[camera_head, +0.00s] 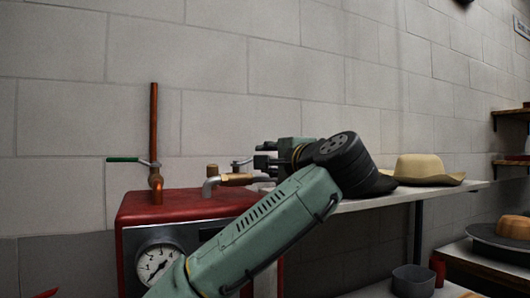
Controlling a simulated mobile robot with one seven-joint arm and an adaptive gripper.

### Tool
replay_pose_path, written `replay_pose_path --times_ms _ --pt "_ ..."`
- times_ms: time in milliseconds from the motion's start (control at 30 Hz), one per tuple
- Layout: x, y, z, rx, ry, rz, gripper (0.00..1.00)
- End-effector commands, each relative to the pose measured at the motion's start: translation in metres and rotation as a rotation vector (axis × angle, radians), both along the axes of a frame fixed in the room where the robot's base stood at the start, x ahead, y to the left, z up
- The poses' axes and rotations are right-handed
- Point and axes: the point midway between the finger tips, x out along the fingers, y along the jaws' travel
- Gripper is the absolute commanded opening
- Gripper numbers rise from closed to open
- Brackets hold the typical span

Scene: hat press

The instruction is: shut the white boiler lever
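The red boiler (185,207) stands at the lower left. On its top, a brass tap (236,178) with a grey bent spout carries a small pale lever (241,162), which appears to be the white one. A pale piece also shows right of the tap, partly behind my arm; I cannot tell whether it belongs to the lever. My gripper (262,154) points left, just right of the pale lever in the picture. Its dark fingertips show a gap between them, with nothing seen in it. I cannot tell whether it touches the lever.
A green-handled lever (124,159) sits on the upright copper pipe (154,130). A gauge (158,263) is on the boiler front. A straw hat (428,168) lies on the shelf (434,192) behind my arm. A grey bowl (413,280) is at the lower right.

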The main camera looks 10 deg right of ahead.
Motion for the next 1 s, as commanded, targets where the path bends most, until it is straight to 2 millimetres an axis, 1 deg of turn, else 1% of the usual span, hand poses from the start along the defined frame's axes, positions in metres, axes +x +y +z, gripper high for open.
replay_pose_path --times_ms 33,100,200,533,900,967,1000 --pt "0.008 0.002 0.002 0.001 0.002 0.002 0.28" --pt "0.016 0.003 0.001 0.001 0.001 0.001 0.28" --pt "0.022 0.004 0.001 0.001 0.001 0.000 0.28" --pt "0.025 0.004 0.000 0.000 0.000 -0.001 0.28" --pt "0.025 0.004 0.000 0.000 0.000 -0.001 0.04" --pt "0.025 0.004 0.000 0.000 0.000 -0.001 0.00" --pt "0.025 0.004 0.000 0.000 0.000 0.000 0.00"
